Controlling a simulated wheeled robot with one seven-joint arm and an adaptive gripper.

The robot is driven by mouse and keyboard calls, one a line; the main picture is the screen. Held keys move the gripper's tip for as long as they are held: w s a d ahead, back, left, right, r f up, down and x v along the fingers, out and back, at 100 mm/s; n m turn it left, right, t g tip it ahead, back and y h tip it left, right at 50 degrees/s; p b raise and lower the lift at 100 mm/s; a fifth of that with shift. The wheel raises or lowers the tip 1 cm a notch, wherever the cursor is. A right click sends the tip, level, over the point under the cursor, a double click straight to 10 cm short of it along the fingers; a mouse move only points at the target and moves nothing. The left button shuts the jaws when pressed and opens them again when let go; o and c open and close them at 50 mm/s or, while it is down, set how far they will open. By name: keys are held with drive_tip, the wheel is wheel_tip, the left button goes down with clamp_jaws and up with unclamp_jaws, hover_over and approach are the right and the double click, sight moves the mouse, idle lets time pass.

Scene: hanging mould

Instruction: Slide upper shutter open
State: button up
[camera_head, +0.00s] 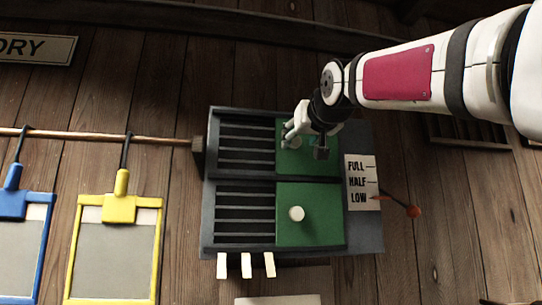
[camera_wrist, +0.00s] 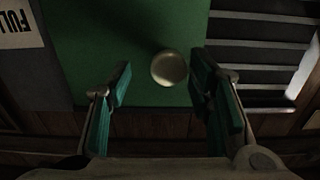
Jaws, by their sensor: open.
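The upper shutter (camera_head: 283,161) is a green panel over the right part of the upper opening in a dark grey wall box. Dark slats (camera_head: 245,150) show uncovered to its left. Its round pale knob (camera_head: 295,143) is partly hidden by my gripper in the head view. My gripper (camera_head: 305,145) is open at the upper shutter. In the wrist view, my gripper (camera_wrist: 161,84) has its green-padded fingers on either side of the knob (camera_wrist: 169,68), nearer the right finger. Gaps show on both sides. The green shutter (camera_wrist: 110,45) fills the middle behind it.
Below is the lower green shutter (camera_head: 320,225) with its white knob (camera_head: 297,213). A FULL/HALF/LOW label (camera_head: 361,183) and red-tipped pointer (camera_head: 413,211) are at right. Pale tabs (camera_head: 246,265) stick out below. A rail (camera_head: 95,134) with yellow (camera_head: 118,202) and blue (camera_head: 12,205) hanging frames is left.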

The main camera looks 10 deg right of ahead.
drive_tip(key=shift+s+a, duration=0.1)
drive_tip(key=s, duration=1.1)
drive_tip(key=shift+s, duration=0.4)
drive_tip(key=s+f+g, duration=0.4)
drive_tip(key=s+f, duration=0.2)
drive_tip(key=f, duration=1.1)
drive_tip(key=s+f+g, duration=0.4)
drive_tip(key=s+f, duration=0.2)
drive_tip(key=f, duration=1)
drive_tip(key=s+f+g, duration=0.4)
drive_tip(key=s+f, duration=0.3)
drive_tip(key=f, duration=1)
drive_tip(key=shift+f, duration=0.35)
drive_tip(key=shift+w+a, duration=0.1)
